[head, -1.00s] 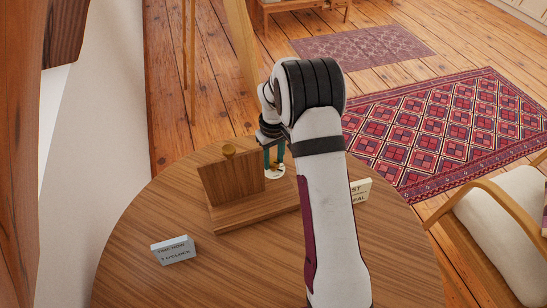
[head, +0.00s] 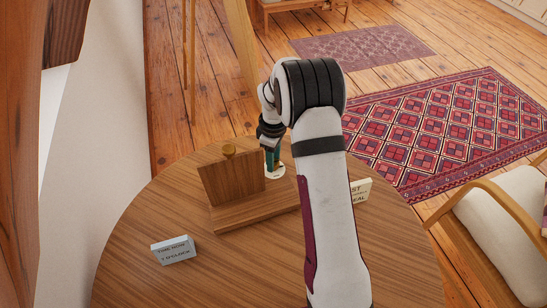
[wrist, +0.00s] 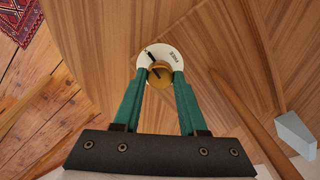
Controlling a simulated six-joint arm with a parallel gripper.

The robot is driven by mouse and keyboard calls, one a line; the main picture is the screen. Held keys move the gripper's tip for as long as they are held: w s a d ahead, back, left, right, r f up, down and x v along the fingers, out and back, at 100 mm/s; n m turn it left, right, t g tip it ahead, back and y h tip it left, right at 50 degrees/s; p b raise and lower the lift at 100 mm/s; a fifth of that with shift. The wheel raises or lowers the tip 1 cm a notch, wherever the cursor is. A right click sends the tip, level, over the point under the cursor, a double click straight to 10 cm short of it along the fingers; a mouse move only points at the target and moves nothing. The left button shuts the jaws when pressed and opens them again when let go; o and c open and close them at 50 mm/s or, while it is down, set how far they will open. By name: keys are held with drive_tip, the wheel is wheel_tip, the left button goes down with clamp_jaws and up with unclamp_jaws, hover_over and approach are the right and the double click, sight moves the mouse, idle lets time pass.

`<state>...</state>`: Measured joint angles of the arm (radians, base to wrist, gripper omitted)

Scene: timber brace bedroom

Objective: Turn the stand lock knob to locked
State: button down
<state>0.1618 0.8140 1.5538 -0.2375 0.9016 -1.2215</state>
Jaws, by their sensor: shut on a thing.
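The lock knob (wrist: 160,74) is a small brass knob with a dark pointer line, on a round white dial plate (wrist: 146,60). The plate has a dark mark near its upper left and small lettering at its upper right, too small to read surely. My gripper (wrist: 160,77) is shut on the knob, one green finger on each side. In the head view my gripper (head: 273,160) points down at the white plate (head: 277,172), beyond the wooden stand (head: 232,184); the knob is hidden there by the fingers.
A pale lettered card (head: 173,250) stands at front left. Another card (head: 361,190) is partly hidden behind my arm. A cushioned chair (head: 490,225) is at right.

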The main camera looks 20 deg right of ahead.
idle(0.4)
drive_tip(key=shift+c, duration=2.2)
unclamp_jaws()
wheel_tip(320, 180, up, 16)
drive_tip(key=shift+f, duration=0.1)
